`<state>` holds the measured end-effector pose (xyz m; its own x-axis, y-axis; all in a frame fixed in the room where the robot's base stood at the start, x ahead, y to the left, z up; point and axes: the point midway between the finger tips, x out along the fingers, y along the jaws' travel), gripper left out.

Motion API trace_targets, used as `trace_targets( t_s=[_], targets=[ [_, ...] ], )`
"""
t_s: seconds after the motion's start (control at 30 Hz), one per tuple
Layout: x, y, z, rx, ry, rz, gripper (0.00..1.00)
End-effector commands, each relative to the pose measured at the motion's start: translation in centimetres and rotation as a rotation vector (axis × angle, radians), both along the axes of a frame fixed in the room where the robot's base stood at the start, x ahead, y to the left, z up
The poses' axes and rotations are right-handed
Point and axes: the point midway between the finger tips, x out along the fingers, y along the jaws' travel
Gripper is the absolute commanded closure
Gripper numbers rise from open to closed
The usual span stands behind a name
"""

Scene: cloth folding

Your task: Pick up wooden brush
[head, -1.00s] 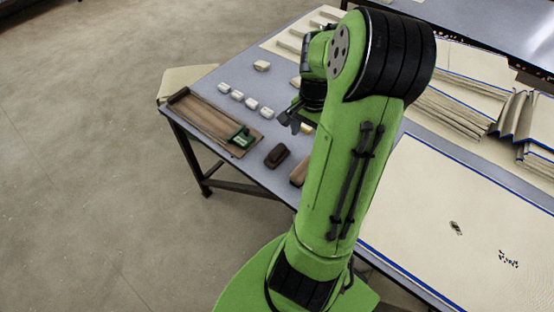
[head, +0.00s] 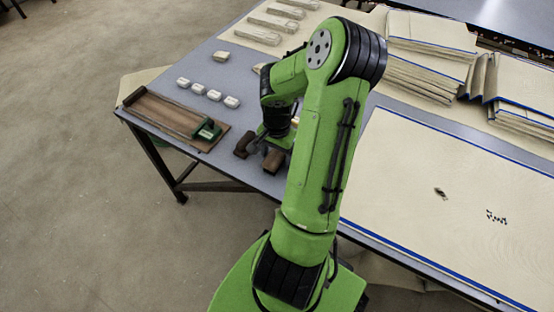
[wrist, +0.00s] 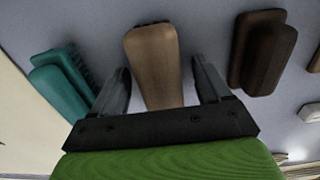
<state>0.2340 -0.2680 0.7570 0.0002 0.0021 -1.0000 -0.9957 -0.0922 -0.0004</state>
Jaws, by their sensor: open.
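The wooden brush (wrist: 154,62) is light brown and lies on the grey table. In the wrist view it sits between the two open fingers of my gripper (wrist: 158,85), with gaps on both sides, and its far end reaches past the fingertips. In the head view the brown brush (head: 273,161) shows just below my gripper (head: 262,142), partly hidden by my arm.
A dark brown brush (wrist: 262,52) lies to the right and a teal brush (wrist: 62,85) to the left in the wrist view. A wooden tray (head: 160,112) with a green-handled tool (head: 207,130) and several white blocks (head: 214,95) are farther left. Cloth stacks (head: 425,60) lie at the back right.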

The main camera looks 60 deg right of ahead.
Motion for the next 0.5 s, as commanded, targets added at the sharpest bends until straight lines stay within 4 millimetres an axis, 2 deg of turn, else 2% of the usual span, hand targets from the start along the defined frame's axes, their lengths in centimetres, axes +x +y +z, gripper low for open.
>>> trace_targets(
  t_s=[0.1, 0.4, 0.5],
  targets=[
    [0.01, -0.03, 0.26, -0.002, 0.0, 0.0, 0.23],
    [0.01, -0.04, 0.3, -0.002, 0.0, 0.0, 0.69],
    [0.02, -0.04, 0.31, -0.002, 0.0, 0.0, 0.82]
  ],
)
